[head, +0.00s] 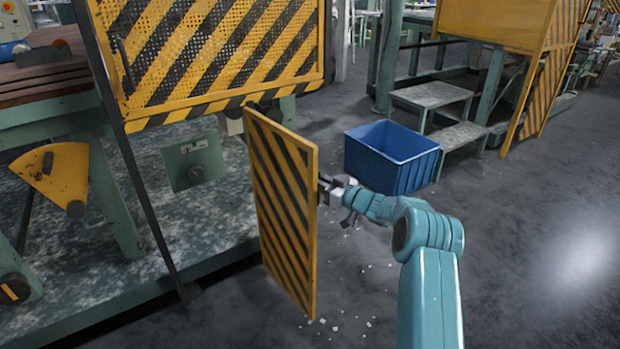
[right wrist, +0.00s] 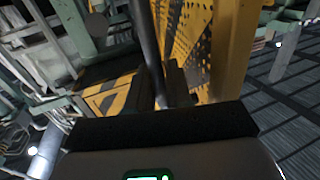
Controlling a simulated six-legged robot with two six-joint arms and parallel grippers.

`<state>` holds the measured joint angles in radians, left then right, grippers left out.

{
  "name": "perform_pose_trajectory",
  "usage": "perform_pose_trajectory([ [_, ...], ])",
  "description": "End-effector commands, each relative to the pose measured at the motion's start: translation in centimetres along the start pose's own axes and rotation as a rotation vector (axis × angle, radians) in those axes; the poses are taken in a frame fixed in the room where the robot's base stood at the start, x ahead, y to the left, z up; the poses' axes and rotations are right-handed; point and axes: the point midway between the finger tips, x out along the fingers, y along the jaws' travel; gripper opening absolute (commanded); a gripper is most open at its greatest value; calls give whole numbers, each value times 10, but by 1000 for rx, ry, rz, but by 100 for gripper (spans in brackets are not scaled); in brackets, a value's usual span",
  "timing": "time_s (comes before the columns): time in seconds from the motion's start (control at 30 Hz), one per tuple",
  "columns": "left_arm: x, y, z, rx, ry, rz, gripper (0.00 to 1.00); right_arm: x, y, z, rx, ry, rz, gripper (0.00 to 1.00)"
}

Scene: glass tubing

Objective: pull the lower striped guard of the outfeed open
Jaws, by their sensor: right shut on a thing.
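The lower striped guard (head: 283,205) is a yellow-framed panel with black diagonal stripes. In the head view it stands upright, swung out from the green machine frame, with its lower end out over the grey floor. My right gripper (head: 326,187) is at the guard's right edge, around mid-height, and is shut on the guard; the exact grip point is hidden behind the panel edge. In the right wrist view the dark fingers (right wrist: 168,92) are beside a dark bar and a yellow striped surface (right wrist: 190,40). My left gripper is not in view.
The larger perforated striped upper guard (head: 215,60) hangs above the lower one. A blue crate (head: 395,160) stands on the floor just behind my right gripper. Metal steps (head: 430,98) are beyond it. White shards lie on the floor; the floor at right is clear.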

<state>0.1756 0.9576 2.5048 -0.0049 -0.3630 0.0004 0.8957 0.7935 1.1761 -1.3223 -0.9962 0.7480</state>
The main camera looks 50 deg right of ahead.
Motion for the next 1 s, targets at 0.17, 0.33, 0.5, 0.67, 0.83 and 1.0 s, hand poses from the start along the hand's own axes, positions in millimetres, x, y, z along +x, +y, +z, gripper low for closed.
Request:
perform_pose_trajectory([
  [0.17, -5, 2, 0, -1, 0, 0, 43, -5, 4, -3, 2, 4, -8, 0],
  [0.33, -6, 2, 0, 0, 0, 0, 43, -7, 5, -2, 2, 4, -11, 0],
  [0.5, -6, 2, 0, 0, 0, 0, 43, -7, 5, -2, 2, 4, -12, 0],
  [0.67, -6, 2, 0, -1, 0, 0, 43, -7, 5, -2, 1, 4, -12, 0],
  [0.83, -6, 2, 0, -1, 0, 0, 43, -7, 5, -2, 1, 3, -13, 35],
  [1.0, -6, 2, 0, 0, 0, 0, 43, -7, 6, -1, 1, 2, -13, 35],
])
